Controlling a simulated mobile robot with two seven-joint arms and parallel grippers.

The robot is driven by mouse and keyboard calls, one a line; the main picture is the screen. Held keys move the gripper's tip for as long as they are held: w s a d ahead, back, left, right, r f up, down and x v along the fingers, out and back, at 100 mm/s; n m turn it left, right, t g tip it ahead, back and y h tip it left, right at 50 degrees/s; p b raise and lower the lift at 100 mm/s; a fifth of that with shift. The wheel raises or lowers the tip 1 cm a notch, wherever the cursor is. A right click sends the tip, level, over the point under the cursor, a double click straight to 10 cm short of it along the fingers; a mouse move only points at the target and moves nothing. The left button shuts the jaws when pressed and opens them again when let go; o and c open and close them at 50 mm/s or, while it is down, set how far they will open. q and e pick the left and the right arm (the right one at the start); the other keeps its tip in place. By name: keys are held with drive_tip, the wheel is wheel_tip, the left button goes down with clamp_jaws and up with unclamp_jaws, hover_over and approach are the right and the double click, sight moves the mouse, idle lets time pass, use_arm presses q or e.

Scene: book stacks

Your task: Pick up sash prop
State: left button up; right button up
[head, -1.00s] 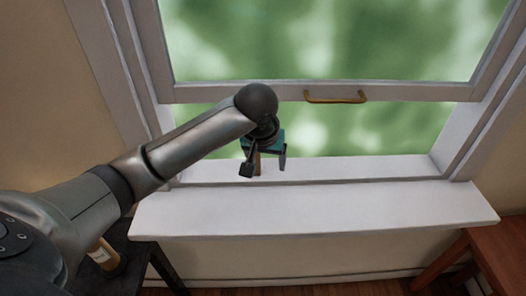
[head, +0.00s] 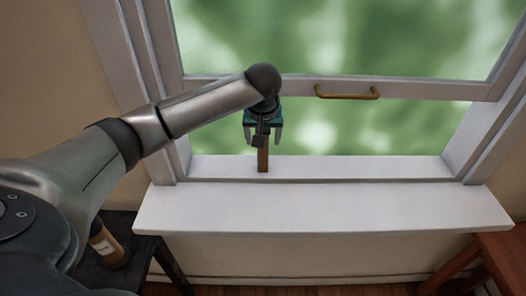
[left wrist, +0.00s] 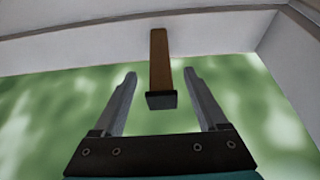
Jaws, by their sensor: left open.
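The sash prop (head: 263,158) is a brown wooden stick standing upright on the white window sill. In the left wrist view the prop (left wrist: 159,60) shows its dark square end cap towards the camera. My left gripper (head: 264,138) is open and points down at the prop. In the left wrist view the two fingers of my left gripper (left wrist: 160,76) lie on either side of the prop, with a gap on both sides. In the head view the gripper hides the prop's upper end. My right gripper is not in view.
The raised window sash (head: 420,90) with a brass handle (head: 347,93) is above the opening. The white sill ledge (head: 330,209) is clear. A dark table (head: 143,247) with a labelled brown bottle-like object (head: 106,245) stands lower left, a reddish wooden table (head: 505,258) lower right.

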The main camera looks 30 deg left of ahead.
sight(262, 154)
use_arm(q)
drive_tip(key=b+x, duration=0.1)
drive_tip(key=x, duration=0.4)
drive_tip(key=shift+f, duration=0.25)
clamp_jaws()
idle(0.4)
